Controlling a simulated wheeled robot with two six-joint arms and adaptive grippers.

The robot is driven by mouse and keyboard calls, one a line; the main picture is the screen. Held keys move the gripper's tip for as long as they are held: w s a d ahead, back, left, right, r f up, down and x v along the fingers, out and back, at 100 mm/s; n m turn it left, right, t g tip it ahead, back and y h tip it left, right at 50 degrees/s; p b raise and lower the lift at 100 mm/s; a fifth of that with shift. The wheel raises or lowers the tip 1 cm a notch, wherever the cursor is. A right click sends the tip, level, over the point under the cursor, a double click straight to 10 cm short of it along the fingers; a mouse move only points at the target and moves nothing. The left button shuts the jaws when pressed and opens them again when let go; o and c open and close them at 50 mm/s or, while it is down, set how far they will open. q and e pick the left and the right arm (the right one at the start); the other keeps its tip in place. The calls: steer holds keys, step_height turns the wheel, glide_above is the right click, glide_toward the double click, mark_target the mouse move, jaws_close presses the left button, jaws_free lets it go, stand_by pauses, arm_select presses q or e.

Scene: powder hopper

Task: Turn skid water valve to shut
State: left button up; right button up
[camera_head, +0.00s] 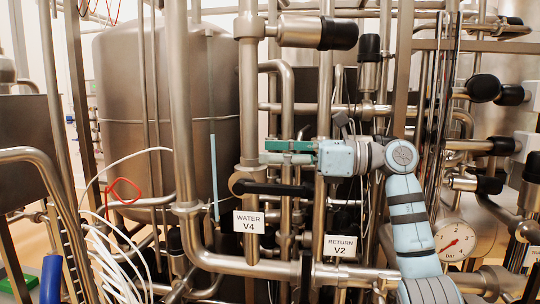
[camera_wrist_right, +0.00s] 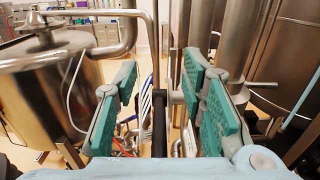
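The water valve is on a vertical steel pipe, above a white label reading WATER V4 (camera_head: 249,222). Its round body is at the left, and its black lever handle (camera_head: 275,188) points right, roughly horizontal, across the pipes. My right gripper (camera_head: 268,152) is above the handle in the head view, its green-padded fingers pointing left. The right wrist view shows the same gripper (camera_wrist_right: 160,85) with its pads wide apart. A dark bar (camera_wrist_right: 159,125) shows in the gap, touching neither pad; I cannot tell for sure that it is the handle. My left gripper is not in view.
A RETURN V2 label (camera_head: 340,247) hangs low, right of the water label. Vertical and horizontal pipes crowd around the gripper. A pressure gauge (camera_head: 456,240) is at right. A large steel tank (camera_head: 165,110) stands behind. White hoses (camera_head: 105,265) hang at lower left.

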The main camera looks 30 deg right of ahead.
steer(key=v, duration=1)
steer(key=shift+s+d, duration=0.25)
steer(key=shift+d, duration=0.05)
steer(key=shift+r, duration=0.1)
